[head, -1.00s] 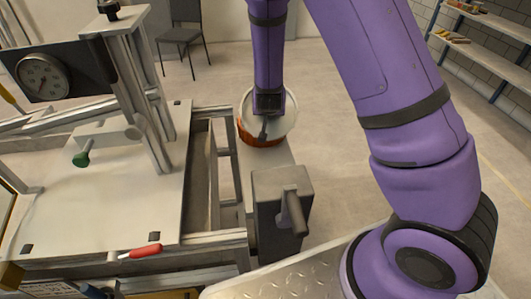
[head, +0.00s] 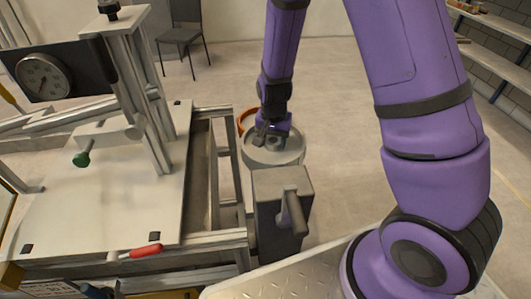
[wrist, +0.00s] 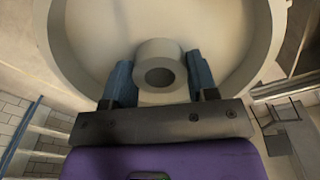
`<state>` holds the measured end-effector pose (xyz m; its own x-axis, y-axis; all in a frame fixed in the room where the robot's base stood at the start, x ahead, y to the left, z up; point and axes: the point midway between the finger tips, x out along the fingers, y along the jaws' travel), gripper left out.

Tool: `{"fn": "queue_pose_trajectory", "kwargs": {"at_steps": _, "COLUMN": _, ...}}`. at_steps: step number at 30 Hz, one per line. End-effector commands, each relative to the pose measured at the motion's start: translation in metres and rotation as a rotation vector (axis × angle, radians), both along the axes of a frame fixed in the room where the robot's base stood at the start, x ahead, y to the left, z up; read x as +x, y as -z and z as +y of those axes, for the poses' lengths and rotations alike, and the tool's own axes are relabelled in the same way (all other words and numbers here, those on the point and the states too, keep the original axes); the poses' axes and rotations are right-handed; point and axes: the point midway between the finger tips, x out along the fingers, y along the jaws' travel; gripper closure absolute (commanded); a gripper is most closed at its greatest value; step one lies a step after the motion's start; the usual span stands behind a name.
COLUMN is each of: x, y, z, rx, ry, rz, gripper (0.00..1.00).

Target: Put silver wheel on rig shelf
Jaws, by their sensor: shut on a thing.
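In the wrist view, the two blue fingers of my gripper (wrist: 160,72) sit on either side of the hub, and the silver wheel (wrist: 90,35) fills most of the upper picture. I cannot tell whether the wheel touches the ledge. Which surface is the rig shelf is not clear.
An orange-rimmed round thing (head: 246,119) stands just behind the wheel, partly hidden. A grey block with a handle (head: 283,210) stands close in front of it. The rig's flat bed (head: 105,205), with a gauge (head: 42,77), lies left. Open floor lies right.

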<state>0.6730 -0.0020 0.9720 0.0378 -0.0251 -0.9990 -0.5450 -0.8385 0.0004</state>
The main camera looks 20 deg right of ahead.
Motion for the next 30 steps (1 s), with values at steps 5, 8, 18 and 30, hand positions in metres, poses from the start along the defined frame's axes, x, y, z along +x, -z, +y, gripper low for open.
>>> {"fn": "queue_pose_trajectory", "kwargs": {"at_steps": 5, "x": -0.011, "y": 0.0, "z": 0.001, "rx": 0.022, "ry": 0.012, "rz": 0.033, "gripper": 0.87}}
{"fn": "queue_pose_trajectory", "kwargs": {"at_steps": 8, "x": -0.013, "y": 0.009, "z": 0.001, "rx": 0.026, "ry": 0.014, "rz": 0.04, "gripper": 0.87}}
{"fn": "queue_pose_trajectory", "kwargs": {"at_steps": 18, "x": -0.013, "y": 0.052, "z": 0.002, "rx": 0.026, "ry": 0.013, "rz": 0.039, "gripper": 0.87}}
{"fn": "queue_pose_trajectory", "kwargs": {"at_steps": 30, "x": -0.013, "y": 0.079, "z": 0.001, "rx": 0.025, "ry": 0.014, "rz": 0.04, "gripper": 0.87}}
